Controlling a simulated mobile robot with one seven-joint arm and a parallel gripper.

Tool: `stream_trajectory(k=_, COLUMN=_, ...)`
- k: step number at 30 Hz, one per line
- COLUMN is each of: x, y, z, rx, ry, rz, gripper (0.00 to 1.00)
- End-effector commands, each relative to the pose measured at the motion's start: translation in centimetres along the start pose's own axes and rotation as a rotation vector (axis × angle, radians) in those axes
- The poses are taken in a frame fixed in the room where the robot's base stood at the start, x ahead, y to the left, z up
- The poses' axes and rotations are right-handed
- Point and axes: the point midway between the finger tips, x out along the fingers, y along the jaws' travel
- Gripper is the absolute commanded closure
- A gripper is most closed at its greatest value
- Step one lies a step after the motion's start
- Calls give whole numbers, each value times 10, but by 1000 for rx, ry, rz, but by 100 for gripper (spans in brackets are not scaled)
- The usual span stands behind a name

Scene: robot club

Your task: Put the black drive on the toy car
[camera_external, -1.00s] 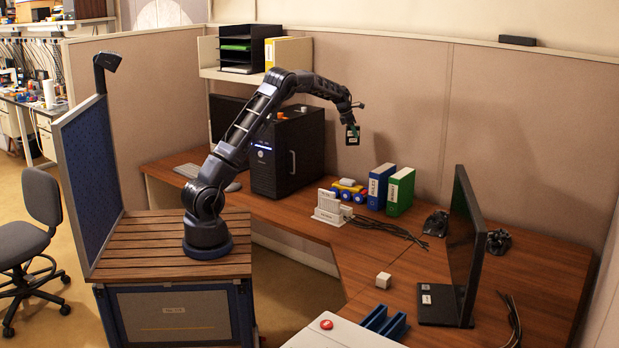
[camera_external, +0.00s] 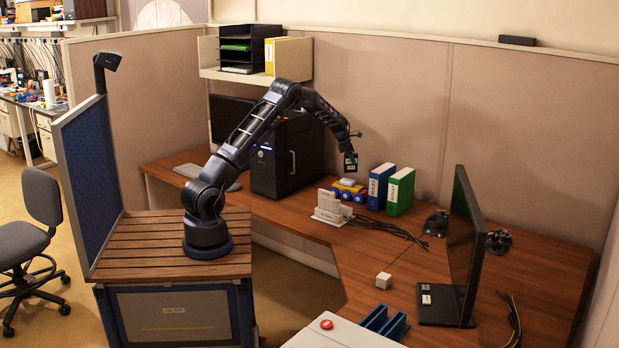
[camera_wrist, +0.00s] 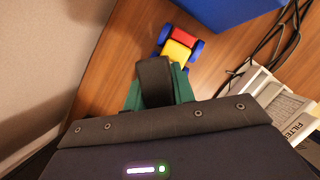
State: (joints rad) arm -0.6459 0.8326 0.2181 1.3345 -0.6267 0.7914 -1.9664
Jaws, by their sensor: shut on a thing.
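My gripper (camera_external: 350,154) is shut on the black drive (camera_external: 350,164), which shows a pale label in the external view. It hangs in the air just above and behind the toy car. In the wrist view, a dark finger crosses a green face of the held thing (camera_wrist: 182,86) and hides part of it. The toy car (camera_external: 345,188) stands on the desk, with yellow parts and blue wheels. In the wrist view the car (camera_wrist: 178,48) shows red, yellow and blue just beyond the held drive, partly covered by it.
A blue binder (camera_external: 380,186) and a green binder (camera_external: 400,191) stand right of the car. A white holder (camera_external: 330,210) stands in front, with black cables (camera_external: 385,226) beside it. A black computer tower (camera_external: 288,160) is to the left. The partition wall is behind.

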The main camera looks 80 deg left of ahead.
Motion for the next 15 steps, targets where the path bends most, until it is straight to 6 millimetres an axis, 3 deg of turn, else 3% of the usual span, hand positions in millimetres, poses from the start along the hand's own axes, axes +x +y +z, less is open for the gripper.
stream_trajectory(k=15, x=42, y=0, z=-18, rx=0, ry=0, rz=0, gripper=100)
